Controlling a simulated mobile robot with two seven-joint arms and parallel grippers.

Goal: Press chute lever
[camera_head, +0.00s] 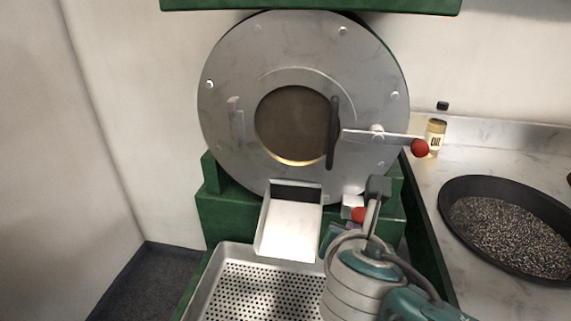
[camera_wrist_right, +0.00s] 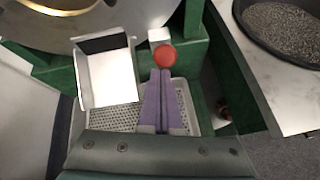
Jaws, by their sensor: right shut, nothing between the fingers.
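The chute lever's red knob (camera_head: 359,214) sits beside a small white block (camera_head: 351,203) just right of the white metal chute (camera_head: 290,226), low on the roaster's round front. My right gripper (camera_head: 347,229) is right at the knob in the head view, its fingers mostly hidden by my wrist. In the right wrist view the purple fingers (camera_wrist_right: 160,73) are shut together and empty, with their tips just below the red knob (camera_wrist_right: 165,56). I cannot tell if they touch it. The chute (camera_wrist_right: 106,72) is left of the fingers. My left gripper is not in view.
A perforated metal tray (camera_head: 222,270) lies below the chute. A second red-knobbed lever (camera_head: 419,148) sticks out from the round door (camera_head: 225,75). A pan (camera_head: 446,204) of dark grains and an oil bottle (camera_head: 435,138) stand on the counter at right.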

